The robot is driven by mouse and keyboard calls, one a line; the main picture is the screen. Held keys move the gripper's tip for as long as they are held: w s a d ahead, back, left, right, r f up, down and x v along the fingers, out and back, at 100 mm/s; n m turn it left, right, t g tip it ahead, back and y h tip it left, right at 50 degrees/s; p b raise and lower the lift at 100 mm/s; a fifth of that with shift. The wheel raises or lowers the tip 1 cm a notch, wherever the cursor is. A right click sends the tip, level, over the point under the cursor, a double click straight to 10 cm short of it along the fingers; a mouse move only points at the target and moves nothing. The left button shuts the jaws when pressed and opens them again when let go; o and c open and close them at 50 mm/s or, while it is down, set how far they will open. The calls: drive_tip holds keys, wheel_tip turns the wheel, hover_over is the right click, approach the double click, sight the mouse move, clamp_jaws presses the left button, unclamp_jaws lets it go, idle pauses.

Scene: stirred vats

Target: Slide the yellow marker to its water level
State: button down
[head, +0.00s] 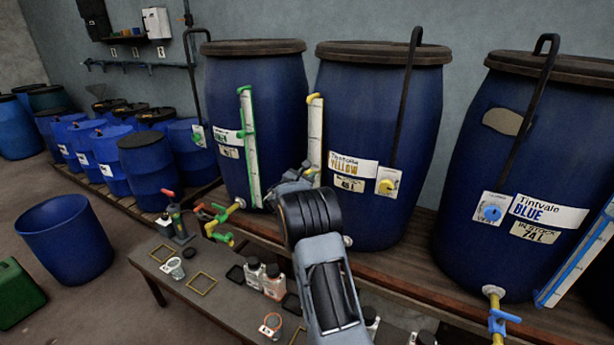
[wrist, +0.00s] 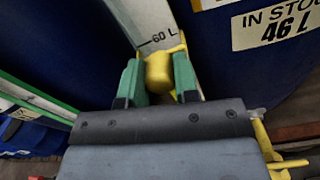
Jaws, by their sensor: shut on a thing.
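The yellow marker (wrist: 158,72) sits on the white level gauge (wrist: 143,14) of the yellow vat (head: 365,120), just below the 60 L line in the wrist view. My gripper (wrist: 160,84) is shut on the marker, one green finger on each side. The vat's card (wrist: 278,24) reads 46 L in stock. In the head view, the gauge (head: 314,140) stands on the vat's left side with a yellow fitting at its top. My arm hides the lower gauge and the marker there. I cannot make out the water level in the gauge.
A green-marked vat (head: 250,75) with its own gauge stands close at left, a blue-marked vat (head: 520,130) at right. A low bench (head: 215,265) with small bottles and taps lies below my arm. Yellow pipe fittings (wrist: 268,150) show at lower right in the wrist view.

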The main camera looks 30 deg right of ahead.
wheel_tip(320, 180, down, 7)
drive_tip(key=b, duration=0.7)
drive_tip(key=c, duration=0.9)
unclamp_jaws()
drive_tip(key=shift+o, duration=0.2)
drive_tip(key=b+v, duration=0.2)
drive_tip(key=v, duration=1.1)
drive_tip(key=shift+s+a, duration=0.2)
drive_tip(key=shift+a, duration=0.15)
